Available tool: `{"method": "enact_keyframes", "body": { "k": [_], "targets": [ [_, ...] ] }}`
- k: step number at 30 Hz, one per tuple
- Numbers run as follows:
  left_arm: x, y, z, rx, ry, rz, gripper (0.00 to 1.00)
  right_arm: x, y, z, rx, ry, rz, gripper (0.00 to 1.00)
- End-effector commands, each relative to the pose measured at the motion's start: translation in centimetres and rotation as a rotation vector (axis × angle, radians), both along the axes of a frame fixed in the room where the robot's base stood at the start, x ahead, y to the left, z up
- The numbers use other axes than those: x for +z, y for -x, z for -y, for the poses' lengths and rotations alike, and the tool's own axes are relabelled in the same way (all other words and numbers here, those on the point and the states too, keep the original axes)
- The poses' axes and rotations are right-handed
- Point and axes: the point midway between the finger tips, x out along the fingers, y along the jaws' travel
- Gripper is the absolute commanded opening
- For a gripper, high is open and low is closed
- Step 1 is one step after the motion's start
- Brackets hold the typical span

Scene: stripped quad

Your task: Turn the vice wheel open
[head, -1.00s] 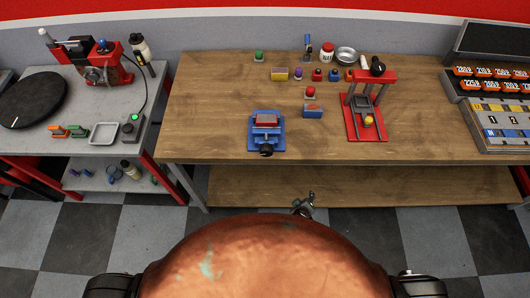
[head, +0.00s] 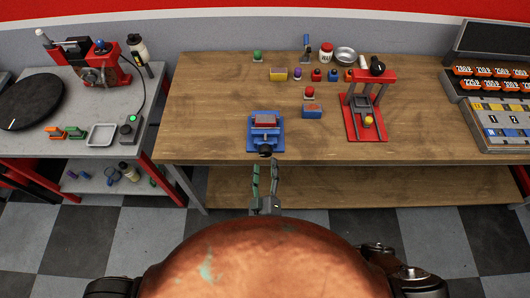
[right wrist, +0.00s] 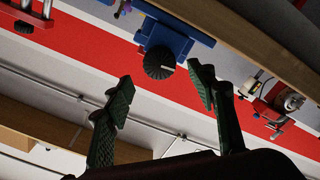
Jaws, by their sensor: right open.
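The blue vice (head: 265,135) stands near the front edge of the wooden bench, with a reddish block (head: 266,119) at its jaws. Its dark round wheel (head: 265,151) faces the front edge and also shows in the right wrist view (right wrist: 159,63). My right gripper (head: 265,168) is open and empty, just in front of the bench edge and below the wheel in the head view. In the right wrist view its green-padded fingers (right wrist: 160,82) stand apart, with the wheel beyond and between their tips, apparently not touched. My left gripper is out of view.
A red press (head: 366,112) stands to the right of the vice. Several small coloured items sit farther back. The grey side table (head: 60,143) is at left. The bench top left of the vice is clear.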

Motion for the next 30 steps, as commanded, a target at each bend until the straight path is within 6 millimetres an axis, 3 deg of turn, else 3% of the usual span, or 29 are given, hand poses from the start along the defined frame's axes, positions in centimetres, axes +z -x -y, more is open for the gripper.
{"method": "enact_keyframes", "body": {
  "k": [6, 12, 23, 30],
  "targets": [
    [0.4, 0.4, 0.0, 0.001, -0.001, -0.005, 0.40, 0.2, -3.7, 0.0, -0.001, 0.003, 0.002, 0.51],
    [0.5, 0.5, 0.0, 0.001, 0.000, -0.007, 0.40, 0.0, -5.8, 0.0, -0.001, 0.002, -0.001, 0.51],
    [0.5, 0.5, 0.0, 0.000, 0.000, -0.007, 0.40, -0.1, -6.2, 0.1, -0.002, 0.001, -0.004, 0.51],
    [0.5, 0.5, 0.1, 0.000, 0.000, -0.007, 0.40, -0.1, -6.2, 0.1, -0.002, 0.001, -0.004, 0.34]
  ]
}}
